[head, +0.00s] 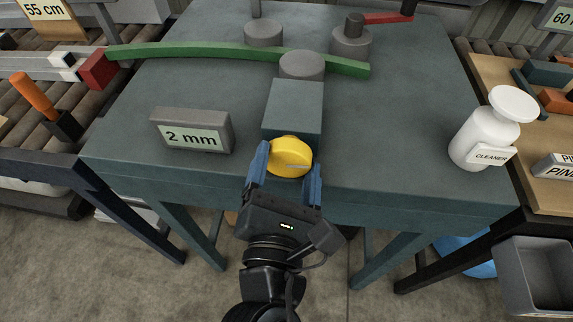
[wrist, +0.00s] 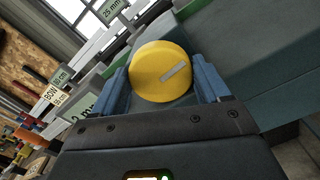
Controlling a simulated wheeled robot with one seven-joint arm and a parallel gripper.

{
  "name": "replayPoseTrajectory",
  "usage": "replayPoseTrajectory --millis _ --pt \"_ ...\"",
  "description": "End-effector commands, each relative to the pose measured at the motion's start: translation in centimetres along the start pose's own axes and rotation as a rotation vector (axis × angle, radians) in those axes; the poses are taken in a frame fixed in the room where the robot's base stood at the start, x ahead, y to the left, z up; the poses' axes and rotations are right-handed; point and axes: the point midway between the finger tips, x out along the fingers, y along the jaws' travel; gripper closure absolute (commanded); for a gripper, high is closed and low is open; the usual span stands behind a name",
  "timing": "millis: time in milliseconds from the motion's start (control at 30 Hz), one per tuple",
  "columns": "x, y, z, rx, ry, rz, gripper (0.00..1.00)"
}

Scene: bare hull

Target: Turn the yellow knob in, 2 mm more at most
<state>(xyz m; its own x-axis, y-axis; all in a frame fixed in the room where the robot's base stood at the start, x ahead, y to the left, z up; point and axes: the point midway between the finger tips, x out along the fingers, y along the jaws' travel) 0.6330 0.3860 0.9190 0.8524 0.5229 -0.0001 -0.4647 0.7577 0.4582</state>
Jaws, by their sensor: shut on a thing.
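The yellow knob (head: 290,157) sits on the front face of a grey-green block (head: 294,103) near the table's front edge. My gripper (head: 287,178) comes at it from the front, with one blue finger on each side of the knob, shut on it. In the wrist view the round knob (wrist: 161,72) fills the space between the fingers; a grey bar mark on its face slants up to the right. A sign reading "2 mm" (head: 190,132) stands left of the block. Behind the block, a round grey post (head: 302,66) stands against a curved green bar (head: 210,52).
Two more grey rollers (head: 263,33) stand behind the bar, one by a red-handled crank (head: 388,18). A white cleaner bottle (head: 487,127) stands at the table's right edge. A roller conveyor (head: 25,130) runs at left. The tabletop between block and bottle is clear.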

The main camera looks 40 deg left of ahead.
Motion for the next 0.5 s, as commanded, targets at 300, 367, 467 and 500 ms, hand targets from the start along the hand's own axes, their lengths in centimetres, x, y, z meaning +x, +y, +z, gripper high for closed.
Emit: replayPoseTrajectory --millis 300,367,467,500 --pt "-0.03 -0.01 -0.05 0.008 0.001 0.0 0.55" --pt "-0.03 -0.01 -0.05 0.008 0.001 0.0 0.55" --pt "-0.03 -0.02 -0.05 0.008 0.001 0.0 0.21" --pt "-0.03 -0.01 -0.05 0.008 0.001 0.0 0.17"
